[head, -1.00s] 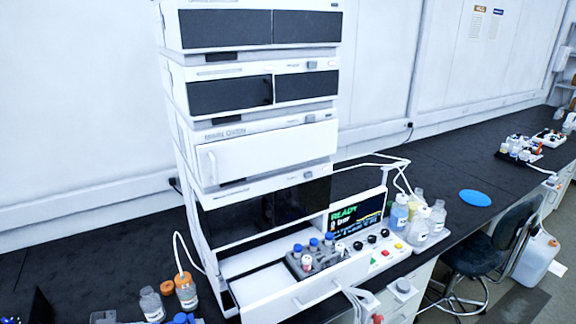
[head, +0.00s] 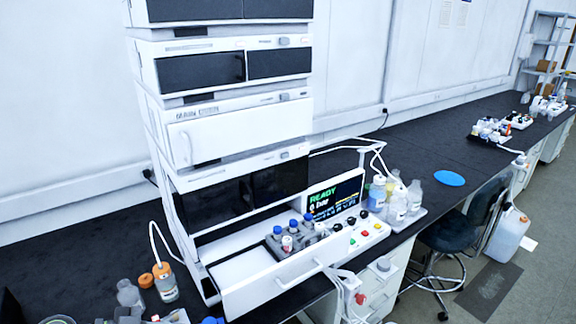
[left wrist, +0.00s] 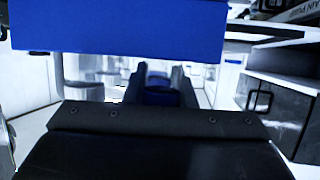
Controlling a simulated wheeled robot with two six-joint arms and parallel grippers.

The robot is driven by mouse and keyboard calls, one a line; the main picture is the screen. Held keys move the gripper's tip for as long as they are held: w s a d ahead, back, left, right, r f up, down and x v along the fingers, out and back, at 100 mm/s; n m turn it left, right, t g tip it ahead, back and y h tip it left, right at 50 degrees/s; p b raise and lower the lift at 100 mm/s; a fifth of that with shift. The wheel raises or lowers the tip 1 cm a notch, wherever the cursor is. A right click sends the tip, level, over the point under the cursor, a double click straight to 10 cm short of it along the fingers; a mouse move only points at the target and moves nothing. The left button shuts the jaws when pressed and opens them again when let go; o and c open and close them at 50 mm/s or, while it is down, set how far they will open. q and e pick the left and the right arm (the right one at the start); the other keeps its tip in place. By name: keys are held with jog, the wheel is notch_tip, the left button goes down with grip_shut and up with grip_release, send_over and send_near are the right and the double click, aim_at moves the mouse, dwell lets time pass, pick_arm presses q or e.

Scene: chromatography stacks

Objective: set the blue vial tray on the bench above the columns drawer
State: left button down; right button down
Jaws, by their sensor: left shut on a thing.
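A flat blue block, which looks like the side of the blue vial tray (left wrist: 120,30), fills the upper part of the left wrist view. My left gripper (left wrist: 160,88) has its dark fingers at this blue piece, shut on it. The tray's far side and any vials in it are hidden. The head view shows neither gripper. White cabinet fronts (head: 375,292) stand under the bench, right of the instrument stack. I cannot read any drawer label, so I cannot tell which is the columns drawer.
The white instrument stack (head: 240,127) stands on the black bench (head: 430,137). Its lowest tray is pulled out, holding a grey rack (head: 298,243) with blue-capped vials. Bottles (head: 397,203) stand to the right. A stool (head: 455,235) stands in front.

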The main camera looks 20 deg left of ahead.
pick_arm(q)
jog(key=shift+m+g+h, duration=0.4)
jog(key=shift+m+g, duration=0.2)
jog(key=shift+m, duration=0.1)
jog(key=d+b, duration=0.1)
jog(key=d, duration=0.1)
jog(key=w+d+b, duration=0.1)
jog(key=d, duration=0.2)
jog(key=w+d+f+b, duration=0.1)
jog(key=d, duration=0.1)
jog(key=shift+d, duration=0.15)
jog(key=shift+n, duration=0.3)
jog(key=d+b, duration=0.1)
jog(key=w+d+b, duration=0.2)
jog(key=d, duration=0.1)
jog(key=shift+w+r, duration=0.25)
jog(key=shift+w+d+r+n+t+y, duration=0.4)
jog(key=shift+w+d+t, duration=0.05)
jog(key=shift+w+t, duration=0.15)
jog(key=shift+s, duration=0.1)
